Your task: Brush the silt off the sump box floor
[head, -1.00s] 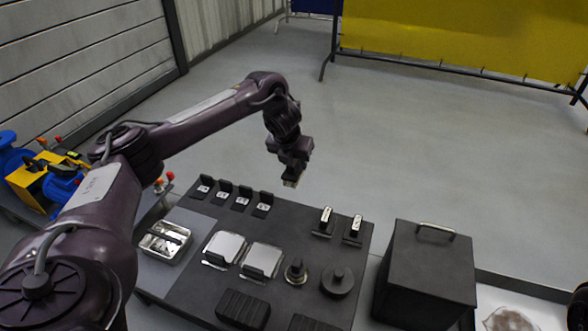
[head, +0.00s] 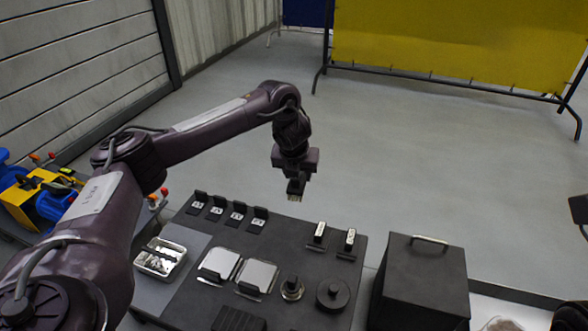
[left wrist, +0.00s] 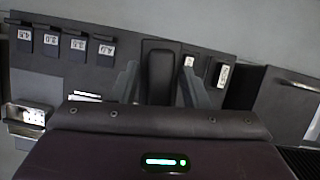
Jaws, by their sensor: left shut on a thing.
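My left gripper (head: 296,180) is above the far edge of the dark bench board. It is shut on a small black brush (left wrist: 160,72), which shows between the fingers in the left wrist view. Pale bristles (head: 296,198) show below the fingertips in the head view, pointing down and clear of the board. At the bottom right, a whitish surface (head: 500,323) with a brownish patch is cut off by the frame; I cannot tell for sure that it is the sump box floor.
A tall black box with a handle (head: 424,282) stands right of the board, near the whitish surface. The board (head: 285,232) holds labelled black holders, two pale plates, a ringed post and a black disc (head: 333,294). A metal tray (head: 160,258) is at left.

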